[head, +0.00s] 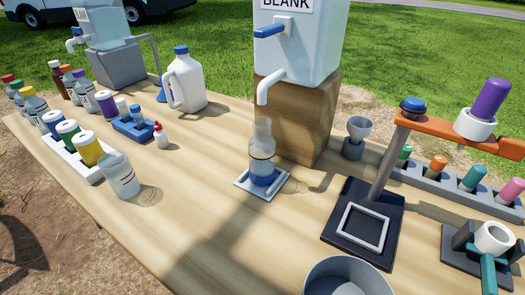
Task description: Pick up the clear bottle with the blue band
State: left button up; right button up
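The clear bottle with the blue band (262,148) stands upright on a small white square tray (244,184) near the middle of the table. The blue band is low on the bottle, near its base. The bottle is close to a white spout that comes from the container marked BLANK; its neck shows just below the spout in the picture. Neither of my grippers is in view, and nothing is seen touching the bottle.
The wooden block (318,125) under the BLANK container (318,45) stands behind the bottle. A clear beaker (119,175) and a white rack (62,155) are left. A stand with a dark base (335,220) is right; a grey bowl (346,278) is in front. Bare tabletop lies left of the bottle.

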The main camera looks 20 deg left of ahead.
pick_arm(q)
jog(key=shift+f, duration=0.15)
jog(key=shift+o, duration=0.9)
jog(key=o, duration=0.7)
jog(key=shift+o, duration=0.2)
